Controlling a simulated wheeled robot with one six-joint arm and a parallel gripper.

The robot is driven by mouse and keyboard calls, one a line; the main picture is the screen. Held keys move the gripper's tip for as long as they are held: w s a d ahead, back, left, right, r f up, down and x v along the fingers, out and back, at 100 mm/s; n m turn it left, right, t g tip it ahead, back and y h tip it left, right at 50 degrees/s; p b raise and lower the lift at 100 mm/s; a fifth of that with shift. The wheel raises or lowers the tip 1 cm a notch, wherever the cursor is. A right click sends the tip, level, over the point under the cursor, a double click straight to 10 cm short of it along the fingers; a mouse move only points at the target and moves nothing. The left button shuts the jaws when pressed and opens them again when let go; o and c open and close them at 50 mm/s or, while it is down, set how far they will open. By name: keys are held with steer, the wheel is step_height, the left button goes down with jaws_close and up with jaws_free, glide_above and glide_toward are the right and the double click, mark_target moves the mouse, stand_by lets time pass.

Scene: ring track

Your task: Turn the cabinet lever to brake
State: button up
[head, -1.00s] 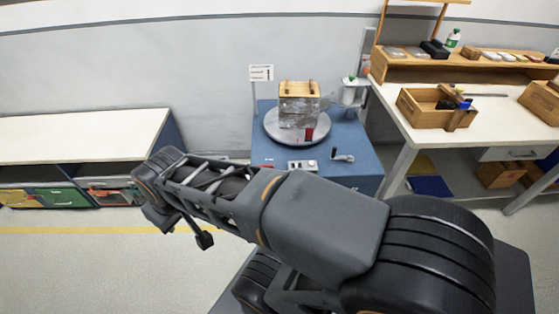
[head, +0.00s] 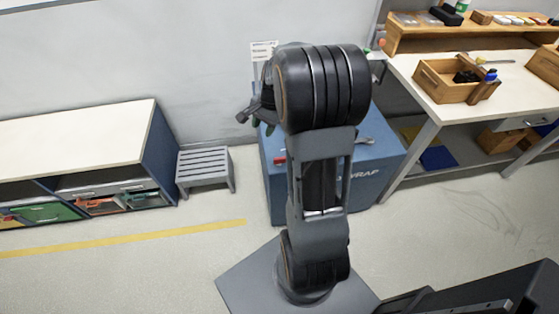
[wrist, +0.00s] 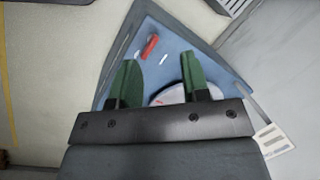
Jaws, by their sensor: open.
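The blue cabinet (head: 365,178) stands against the wall, largely hidden behind my arm in the head view. Its blue top (wrist: 176,58) fills the middle of the wrist view. A short red lever-like piece (wrist: 149,46) lies on that top beyond my fingertips, with a small pale mark beside it. A bit of red (head: 280,158) shows at the cabinet's left in the head view. My gripper (wrist: 156,62) is open and empty, its two green fingers apart above the cabinet. In the head view it is partly hidden. The lever's setting cannot be read.
A pale round turntable (wrist: 170,95) shows partly between and below the fingers. A white sign (head: 264,50) rises behind the cabinet. A grey slatted stool (head: 204,168) stands left of it, a workbench (head: 408,72) right. Floor in front is clear.

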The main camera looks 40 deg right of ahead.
steer(key=w+d+f+m+y, duration=0.1)
steer(key=w+d+f+m, duration=0.1)
steer(key=d+f+m, duration=0.4)
steer(key=m+b, duration=0.1)
steer(key=m, duration=0.2)
glide_toward(280, 158)
steer(key=shift+y, duration=0.5)
steer(key=x, duration=0.8)
steer(key=shift+d+f, duration=0.25)
steer(key=shift+x, duration=1)
jaws_close()
